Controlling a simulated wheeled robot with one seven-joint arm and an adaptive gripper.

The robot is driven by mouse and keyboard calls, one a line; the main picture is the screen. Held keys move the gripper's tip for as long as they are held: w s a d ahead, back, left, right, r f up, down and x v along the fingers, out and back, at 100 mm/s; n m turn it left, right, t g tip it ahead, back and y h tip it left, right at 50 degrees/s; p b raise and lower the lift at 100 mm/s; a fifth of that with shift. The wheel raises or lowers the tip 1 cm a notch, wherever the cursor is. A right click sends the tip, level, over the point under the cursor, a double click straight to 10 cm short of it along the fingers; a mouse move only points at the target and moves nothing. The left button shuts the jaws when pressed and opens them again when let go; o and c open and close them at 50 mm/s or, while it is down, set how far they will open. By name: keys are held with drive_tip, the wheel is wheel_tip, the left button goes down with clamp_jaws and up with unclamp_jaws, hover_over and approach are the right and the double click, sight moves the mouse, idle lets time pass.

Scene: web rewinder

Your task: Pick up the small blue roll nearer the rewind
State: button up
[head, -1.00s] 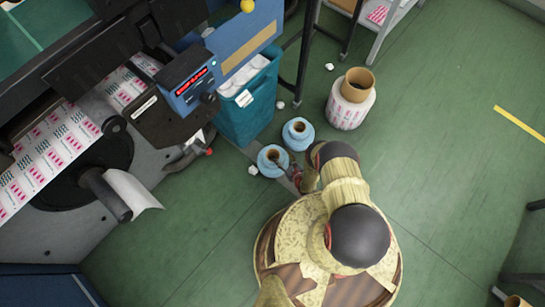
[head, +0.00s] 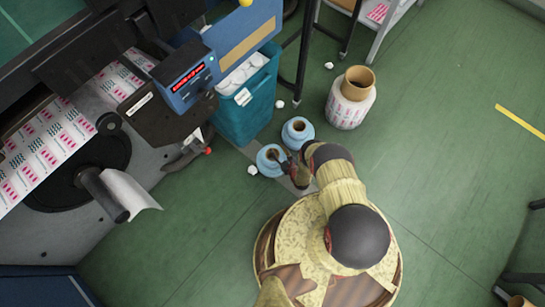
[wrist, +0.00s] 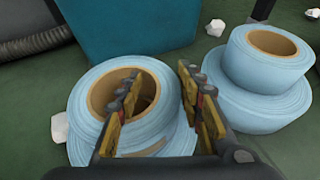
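Two light blue rolls with brown cores stand on the green floor. The one nearer the rewind (head: 268,164) is on the left; it also shows in the wrist view (wrist: 82,104). The other blue roll (head: 297,137) stands close on its right and looks stepped, smaller on top, in the wrist view (wrist: 262,98). My gripper (wrist: 161,76) is open over the left roll. Its left finger overlaps the core opening and its right finger is by the roll's outer right side, with the roll's wall between them. Whether either finger touches is unclear. In the head view my gripper is partly hidden by my arm.
A teal bin (head: 249,108) stands just behind the rolls. A larger printed roll (head: 346,108) with a brown core stands at the back right. White paper scraps (head: 253,170) lie around. The rewinder (head: 100,170) is on the left.

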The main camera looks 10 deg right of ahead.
clamp_jaws()
drive_tip(key=shift+w+r, duration=0.15)
idle(0.6)
